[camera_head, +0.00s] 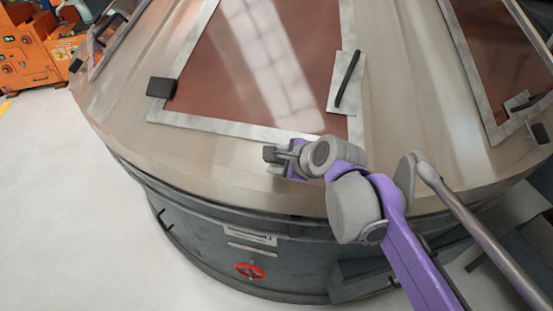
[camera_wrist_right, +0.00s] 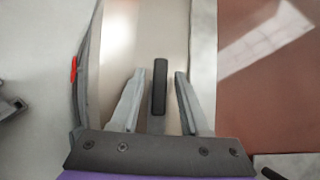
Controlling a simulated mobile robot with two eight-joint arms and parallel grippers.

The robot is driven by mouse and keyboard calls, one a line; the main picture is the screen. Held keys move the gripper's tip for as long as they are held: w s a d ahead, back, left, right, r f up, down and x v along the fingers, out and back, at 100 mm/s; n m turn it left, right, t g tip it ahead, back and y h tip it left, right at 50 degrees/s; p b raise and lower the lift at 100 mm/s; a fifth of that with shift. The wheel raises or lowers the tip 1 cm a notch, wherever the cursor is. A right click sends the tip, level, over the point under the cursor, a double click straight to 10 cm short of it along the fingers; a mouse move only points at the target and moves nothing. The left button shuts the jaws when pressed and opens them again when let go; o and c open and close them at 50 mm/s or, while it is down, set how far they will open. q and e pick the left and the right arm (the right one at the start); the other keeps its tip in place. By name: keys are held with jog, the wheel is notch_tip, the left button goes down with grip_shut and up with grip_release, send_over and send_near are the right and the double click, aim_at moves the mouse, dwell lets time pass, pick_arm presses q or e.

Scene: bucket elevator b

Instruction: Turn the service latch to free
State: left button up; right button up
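My right gripper (camera_head: 274,154) is over the lower edge of the machine's beige conical cover. In the right wrist view its two grey fingers (camera_wrist_right: 160,73) are open and apart. A black bar-shaped handle (camera_wrist_right: 160,87), likely the service latch, stands between them. There is a visible gap on either side of the handle, so neither finger appears to touch it. In the head view the gripper hides this handle. I see no legible label that confirms it is the latch. My left gripper is not in view.
The cover has brown panels (camera_head: 240,70) with grey frames, a black block (camera_head: 161,87) and a black grip (camera_head: 347,82). A red handle (camera_head: 250,271) is on the dark drum side below. Orange equipment (camera_head: 30,55) stands far left. The floor (camera_head: 70,200) at left is clear.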

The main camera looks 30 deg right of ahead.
jog(key=shift+s+r, duration=0.1)
jog(key=v, duration=1)
jog(key=shift+s+r, duration=0.2)
jog(key=shift+s, duration=0.05)
jog(key=s+a+f+n+g, duration=0.2)
jog(key=s+a+f+n, duration=0.1)
jog(key=f+n, duration=0.8)
jog(key=s+a+f+n+g+h, duration=0.1)
jog(key=s+a+f+n+g, duration=0.1)
jog(key=f+n, duration=1)
jog(key=shift+s+a+f+n, duration=0.2)
jog(key=shift+s+a+n, duration=0.6)
jog(key=shift+a, duration=0.35)
jog(key=shift+c, duration=0.2)
